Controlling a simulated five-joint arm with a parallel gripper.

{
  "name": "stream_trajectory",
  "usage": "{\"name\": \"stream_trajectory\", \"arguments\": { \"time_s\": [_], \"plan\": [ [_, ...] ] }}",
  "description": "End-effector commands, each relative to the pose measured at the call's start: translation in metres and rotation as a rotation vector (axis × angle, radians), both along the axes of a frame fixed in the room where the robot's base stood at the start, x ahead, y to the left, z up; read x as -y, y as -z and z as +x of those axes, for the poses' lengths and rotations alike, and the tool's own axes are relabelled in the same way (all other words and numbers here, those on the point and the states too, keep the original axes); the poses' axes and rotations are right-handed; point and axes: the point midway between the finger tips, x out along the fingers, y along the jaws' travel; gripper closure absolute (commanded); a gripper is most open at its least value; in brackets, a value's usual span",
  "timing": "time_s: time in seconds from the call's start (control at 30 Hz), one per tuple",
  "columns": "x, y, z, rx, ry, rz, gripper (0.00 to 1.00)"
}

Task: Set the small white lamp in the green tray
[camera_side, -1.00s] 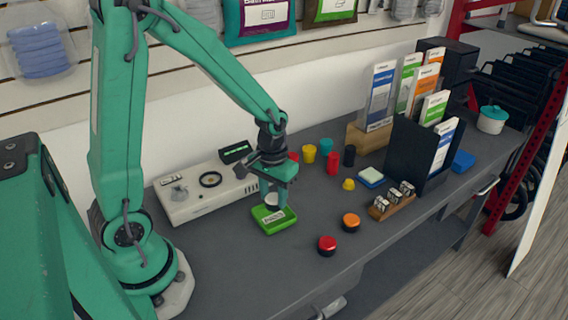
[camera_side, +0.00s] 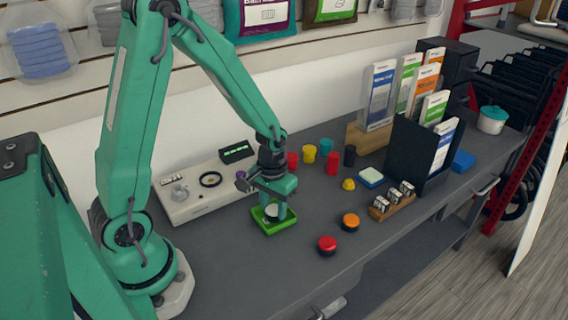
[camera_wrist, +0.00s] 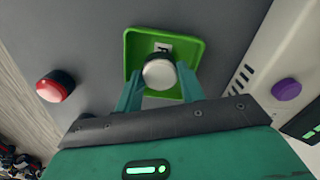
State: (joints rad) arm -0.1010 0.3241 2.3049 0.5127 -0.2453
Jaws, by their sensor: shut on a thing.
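The small white lamp (camera_wrist: 159,73) is round with a white top and a dark lower part. My gripper (camera_wrist: 160,92) is shut on it, one finger on each side. In the side view my gripper (camera_side: 273,212) points down into the green tray (camera_side: 285,225), and the lamp's pale top shows between the fingers. In the wrist view the lamp is over the inside of the green tray (camera_wrist: 134,46), with a white label beyond it. I cannot tell whether the lamp touches the tray floor.
A red lamp (camera_side: 327,244) and an orange lamp (camera_side: 350,221) stand right of the tray. A white device (camera_side: 207,195) with a purple knob (camera_wrist: 286,89) is behind it. Colored cups (camera_side: 310,153) stand further back. The counter in front is clear.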

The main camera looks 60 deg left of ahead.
Motion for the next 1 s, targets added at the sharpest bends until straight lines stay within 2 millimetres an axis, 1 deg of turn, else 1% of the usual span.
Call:
{"name": "stream_trajectory", "arguments": {
  "time_s": [0.27,0.3,0.33,0.77,0.87,1.0],
  "plan": [
    [0.0,0.003,0.0,0.0,0.0,0.0,0.88],
    [0.0,0.003,0.0,0.0,0.0,0.0,0.55],
    [0.0,0.003,0.0,0.0,0.0,0.0,0.52],
    [0.0,0.0,0.0,0.001,0.0,0.0,0.52],
    [0.0,-0.004,0.001,0.002,0.0,0.001,0.52],
    [0.0,-0.015,0.001,0.003,0.0,0.0,0.52]
  ]
}}
